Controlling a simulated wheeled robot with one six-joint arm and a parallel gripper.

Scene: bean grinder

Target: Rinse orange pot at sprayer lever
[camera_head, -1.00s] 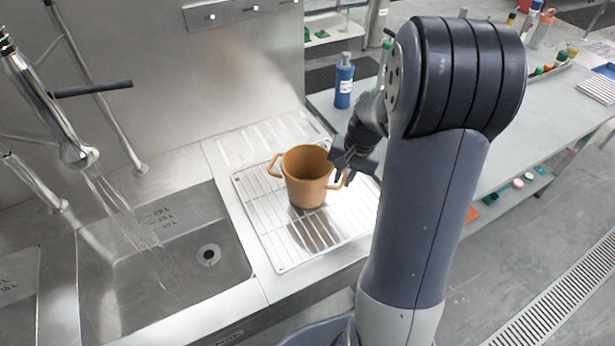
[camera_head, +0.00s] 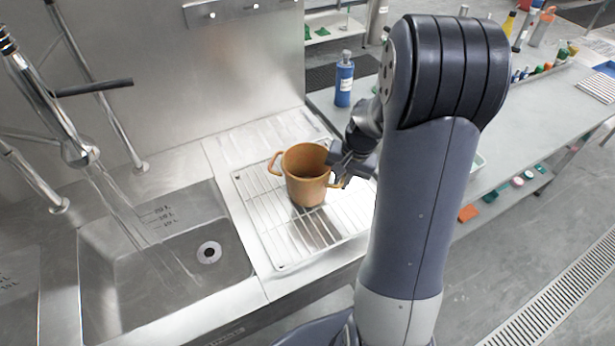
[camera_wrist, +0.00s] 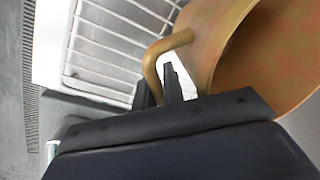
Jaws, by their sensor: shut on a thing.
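The orange pot (camera_head: 304,180) has two side handles and is upright at the wire rack (camera_head: 262,236); I cannot tell whether its base touches the rack. My gripper (camera_head: 343,171) is shut on the pot's right handle. In the wrist view, the fingers (camera_wrist: 165,88) are at the handle (camera_wrist: 160,52), with the pot's wall (camera_wrist: 215,45) beside them. The sprayer (camera_head: 80,155) hangs over the sink at the left, and water streams from its head. Its dark lever (camera_head: 95,88) points right.
The steel sink basin (camera_head: 195,215) with a drain lies left of the rack. A blue bottle (camera_head: 344,82) stands behind my arm. A grey table (camera_head: 500,125) with several small items is at the right. A steel wall (camera_head: 230,60) stands behind.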

